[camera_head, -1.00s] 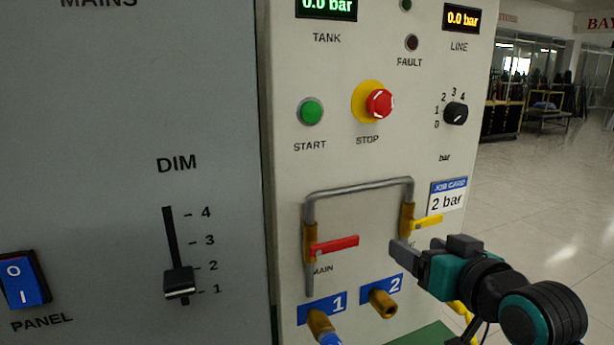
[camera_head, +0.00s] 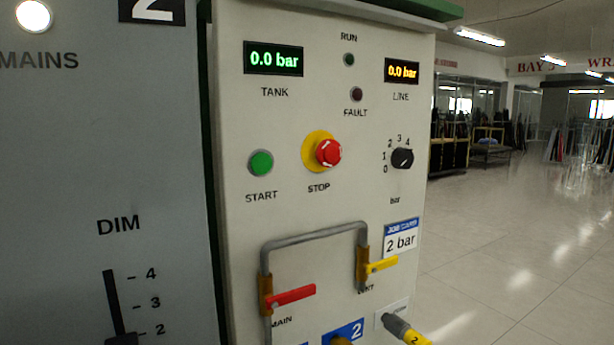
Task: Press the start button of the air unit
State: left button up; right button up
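The green round START button (camera_head: 261,163) sits on the left of the air unit's pale panel (camera_head: 300,208), above its START label. The red STOP knob (camera_head: 328,152) on a yellow disc is to its right. The tank display (camera_head: 273,59) and the line display (camera_head: 401,72) both read 0.0 bar. The RUN lamp (camera_head: 349,59) and the FAULT lamp (camera_head: 356,94) both look dark. Neither of my grippers is in view.
Below are a bent grey pipe with a red lever (camera_head: 291,296) and a yellow lever (camera_head: 381,265). A pressure dial (camera_head: 402,158) and a 2 bar job card (camera_head: 401,238) are at right. A grey mains cabinet (camera_head: 100,160) stands left. Open floor lies right.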

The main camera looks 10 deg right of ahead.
aim_at(261, 163)
jog(key=k+l+u, duration=0.25)
jog(key=k+l, duration=0.9)
